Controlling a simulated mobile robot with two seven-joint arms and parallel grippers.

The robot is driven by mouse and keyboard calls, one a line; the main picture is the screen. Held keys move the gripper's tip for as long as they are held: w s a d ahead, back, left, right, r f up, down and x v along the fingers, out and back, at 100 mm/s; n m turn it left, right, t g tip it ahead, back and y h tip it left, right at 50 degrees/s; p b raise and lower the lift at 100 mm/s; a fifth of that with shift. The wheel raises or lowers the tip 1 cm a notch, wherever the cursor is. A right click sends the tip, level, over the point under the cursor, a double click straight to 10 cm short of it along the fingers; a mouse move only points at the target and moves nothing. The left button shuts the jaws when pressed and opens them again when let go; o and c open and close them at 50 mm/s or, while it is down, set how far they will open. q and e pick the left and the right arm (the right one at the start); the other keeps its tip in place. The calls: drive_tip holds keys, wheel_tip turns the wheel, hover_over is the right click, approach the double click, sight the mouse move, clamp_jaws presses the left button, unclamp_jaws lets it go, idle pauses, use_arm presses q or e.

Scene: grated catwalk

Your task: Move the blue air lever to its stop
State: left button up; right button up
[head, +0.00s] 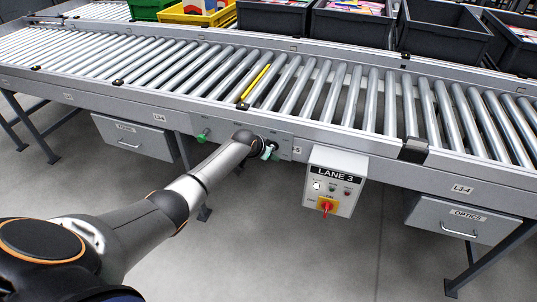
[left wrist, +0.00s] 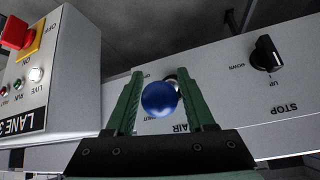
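The blue air lever shows in the left wrist view as a round blue knob (left wrist: 160,99), seen nearly end-on, in front of a grey panel lettered AIR. My left gripper (left wrist: 160,76) is open, with one green finger on each side of the knob. A narrow gap shows between the knob and each finger. In the head view my left gripper (head: 268,152) is at the conveyor's side panel, and the blue knob is hidden there by the gripper and wrist. The lever's shaft is mostly hidden behind the knob. My right gripper is not in view.
The LANE 3 control box (head: 335,181), with a red knob (head: 326,207), hangs right of the gripper. A black rotary knob (left wrist: 266,54) marked UP and DOWN is on the same panel. A green knob (head: 203,135) is left of the wrist. Roller conveyor (head: 330,90) lies above.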

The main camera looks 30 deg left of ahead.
use_arm(q)
drive_tip(key=shift+o, duration=1.1)
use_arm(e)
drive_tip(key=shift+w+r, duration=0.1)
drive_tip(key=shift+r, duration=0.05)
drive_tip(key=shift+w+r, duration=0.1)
use_arm(q)
drive_tip(key=shift+s+r+p, duration=0.4)
drive_tip(key=shift+r+p, duration=0.1)
drive_tip(key=shift+r, duration=0.05)
drive_tip(key=p+v, duration=0.4)
drive_tip(key=v, duration=0.7)
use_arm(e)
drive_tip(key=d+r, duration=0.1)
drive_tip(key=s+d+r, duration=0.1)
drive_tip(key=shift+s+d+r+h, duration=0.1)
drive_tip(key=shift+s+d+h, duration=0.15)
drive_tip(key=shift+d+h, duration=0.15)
use_arm(q)
drive_tip(key=shift+s+d, duration=0.15)
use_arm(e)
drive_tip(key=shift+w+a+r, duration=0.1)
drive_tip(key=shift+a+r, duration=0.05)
